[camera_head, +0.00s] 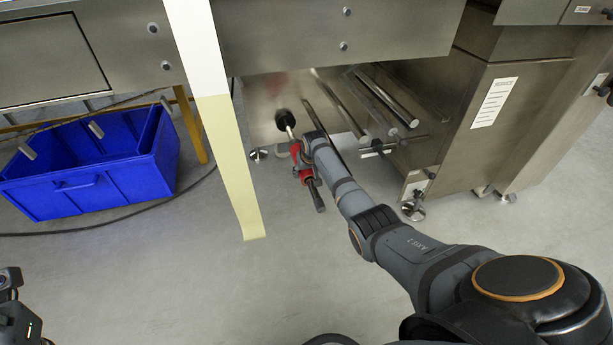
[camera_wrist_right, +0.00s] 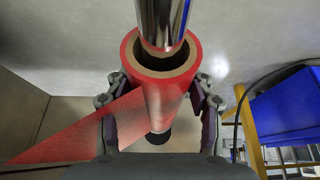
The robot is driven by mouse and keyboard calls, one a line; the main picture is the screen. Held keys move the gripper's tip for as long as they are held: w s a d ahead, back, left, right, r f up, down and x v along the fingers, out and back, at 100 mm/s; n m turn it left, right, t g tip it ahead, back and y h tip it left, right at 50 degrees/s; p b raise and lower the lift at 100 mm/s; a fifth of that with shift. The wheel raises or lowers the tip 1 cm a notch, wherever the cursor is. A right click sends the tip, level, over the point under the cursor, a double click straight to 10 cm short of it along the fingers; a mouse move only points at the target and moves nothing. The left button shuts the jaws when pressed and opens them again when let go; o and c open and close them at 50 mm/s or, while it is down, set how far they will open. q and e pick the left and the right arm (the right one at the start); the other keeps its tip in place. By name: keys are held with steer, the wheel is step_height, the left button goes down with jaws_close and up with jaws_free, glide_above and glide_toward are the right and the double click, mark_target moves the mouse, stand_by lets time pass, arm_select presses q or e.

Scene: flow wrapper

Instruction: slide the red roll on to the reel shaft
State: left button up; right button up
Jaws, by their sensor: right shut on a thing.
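The red roll (camera_head: 305,172) is at the end of my right arm, under the machine. In the right wrist view the roll (camera_wrist_right: 160,95) shows its open tan core, and a red film tail (camera_wrist_right: 85,125) spreads to the left. My right gripper (camera_wrist_right: 160,118) is shut on the roll, one finger on each side. The bright reel shaft (camera_wrist_right: 163,20) runs into the core mouth. In the head view the shaft (camera_head: 319,200) shows on both sides of the roll, so the roll appears to be around it. A gap separates roll and black hub (camera_head: 285,119). My left gripper's fingers are out of view.
A blue bin (camera_head: 95,180) stands on the floor at left, near a yellow leg (camera_head: 190,125). A pale film strip (camera_head: 228,155) hangs left of the roll. Metal rollers (camera_head: 380,100) lie to its right. The floor in front is clear.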

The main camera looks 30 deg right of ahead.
stand_by(0.3)
steer(key=o, duration=1.5)
steer(key=v, duration=1.2)
